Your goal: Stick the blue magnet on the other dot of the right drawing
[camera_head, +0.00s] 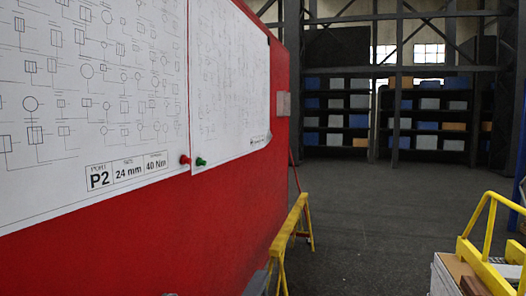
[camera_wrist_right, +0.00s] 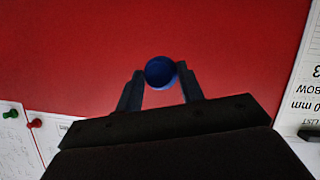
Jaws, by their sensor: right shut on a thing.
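A blue magnet (camera_wrist_right: 160,72), round and glossy, sits between the fingertips of my right gripper (camera_wrist_right: 160,84) in the right wrist view. The gripper is shut on it, in front of bare red board; I cannot tell whether it touches the board. The right drawing (camera_head: 230,75) hangs on the red board in the head view. A green magnet (camera_head: 200,162) is at its lower left corner. A red magnet (camera_head: 185,160) is at the lower right corner of the left drawing (camera_head: 90,90). I cannot make out the dots. My left gripper is not in view.
The red board (camera_head: 200,230) fills the left of the head view. A white printed sheet (camera_wrist_right: 300,100) is at the right of the wrist view. A yellow trestle (camera_head: 290,228) and a yellow-railed cart (camera_head: 485,245) stand on the grey floor, with open floor between them.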

